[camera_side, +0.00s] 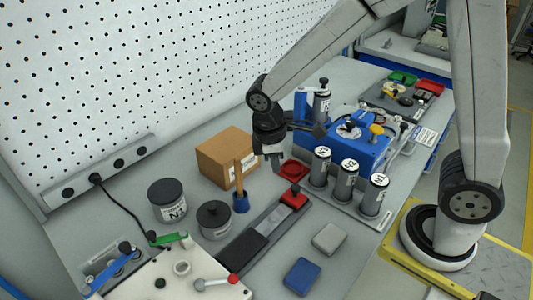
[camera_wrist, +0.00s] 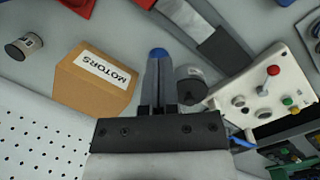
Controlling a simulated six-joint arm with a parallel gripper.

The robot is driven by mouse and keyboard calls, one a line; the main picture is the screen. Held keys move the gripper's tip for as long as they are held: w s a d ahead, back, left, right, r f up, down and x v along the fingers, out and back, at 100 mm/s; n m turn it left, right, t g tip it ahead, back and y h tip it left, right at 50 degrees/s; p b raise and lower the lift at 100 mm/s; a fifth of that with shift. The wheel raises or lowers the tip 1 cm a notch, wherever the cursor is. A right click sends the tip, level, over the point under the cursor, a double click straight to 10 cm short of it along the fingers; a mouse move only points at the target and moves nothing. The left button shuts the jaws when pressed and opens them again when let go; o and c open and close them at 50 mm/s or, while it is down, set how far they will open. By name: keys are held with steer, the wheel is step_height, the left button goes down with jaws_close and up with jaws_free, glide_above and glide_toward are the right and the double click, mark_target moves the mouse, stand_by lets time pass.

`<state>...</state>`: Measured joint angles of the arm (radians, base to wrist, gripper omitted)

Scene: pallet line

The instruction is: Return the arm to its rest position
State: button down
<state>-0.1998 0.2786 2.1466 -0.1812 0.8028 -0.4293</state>
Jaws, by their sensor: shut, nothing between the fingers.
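My gripper (camera_side: 275,163) is above the grey table beside the cardboard box (camera_side: 227,155), pointing down, with its fingers shut and nothing between them. In the wrist view its shut fingers (camera_wrist: 158,62) cover most of a small blue cup (camera_wrist: 158,51). In the side view this blue cup (camera_side: 240,203) stands apart from the gripper, with a wooden stick upright in it. The arm is bent over the table from its base at the right.
The box, labelled MOTORS in the wrist view (camera_wrist: 96,80), is close to the gripper. Three grey cylinders (camera_side: 345,180) and a blue machine (camera_side: 355,150) stand to the right. Dark canisters (camera_side: 214,220) stand in front. A white pegboard (camera_side: 150,75) rises behind.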

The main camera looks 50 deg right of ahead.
steer(key=s+d+m+t+y, duration=0.1)
steer(key=s+d+m+t, duration=0.2)
steer(key=s+m, duration=0.3)
steer(key=d+f+m, duration=0.1)
steer(key=m, duration=0.1)
steer(key=shift+s+d+m+y, duration=0.25)
steer(key=shift+d+m+y, duration=0.1)
steer(key=shift+m+y, duration=0.05)
